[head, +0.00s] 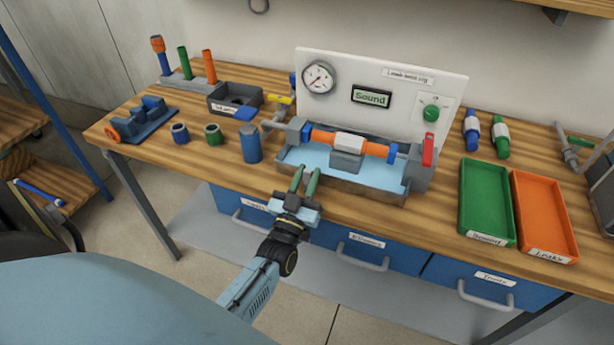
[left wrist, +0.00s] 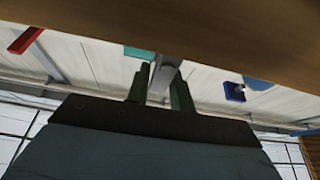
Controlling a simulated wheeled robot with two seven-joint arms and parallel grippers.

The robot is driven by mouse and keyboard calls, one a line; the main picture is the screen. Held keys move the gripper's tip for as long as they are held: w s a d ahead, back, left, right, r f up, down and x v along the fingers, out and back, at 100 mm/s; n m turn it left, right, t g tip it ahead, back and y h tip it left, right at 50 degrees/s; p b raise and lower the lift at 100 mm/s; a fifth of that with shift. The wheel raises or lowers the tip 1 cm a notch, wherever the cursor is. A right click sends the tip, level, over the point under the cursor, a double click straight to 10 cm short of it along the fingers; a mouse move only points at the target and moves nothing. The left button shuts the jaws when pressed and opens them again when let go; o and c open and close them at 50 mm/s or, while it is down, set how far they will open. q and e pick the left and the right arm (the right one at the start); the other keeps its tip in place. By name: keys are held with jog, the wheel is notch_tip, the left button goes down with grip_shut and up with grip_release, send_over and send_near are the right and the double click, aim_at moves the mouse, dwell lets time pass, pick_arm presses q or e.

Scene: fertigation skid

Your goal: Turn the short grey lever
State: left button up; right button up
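My left gripper (head: 304,184) is in front of the left end of the grey test tank (head: 355,188), with its two green fingers pointing at it. The fingers are apart. In the left wrist view, a grey piece (left wrist: 165,78) shows between the fingers (left wrist: 162,88); it may be the short grey lever, and I cannot tell whether they touch it. In the head view, a grey handle-like part (head: 272,122) sticks out left of the blue end clamp (head: 296,128). A red lever (head: 428,150) stands at the tank's right end. My right gripper is not in view.
An orange tube with a white middle (head: 349,141) lies across the tank. A panel (head: 450,82) with gauge and "Sound" display stands behind. Green (head: 463,205) and orange (head: 570,235) trays sit at right. A blue cylinder (head: 251,143) stands left of the tank. Drawer handles (head: 362,262) protrude below.

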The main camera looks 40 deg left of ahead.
pick_arm(q)
jog(key=shift+s, duration=0.1)
jog(key=b+v, duration=0.1)
jog(key=v, duration=1.2)
jog(key=shift+s+f, duration=0.1)
jog(key=shift+o, duration=0.4)
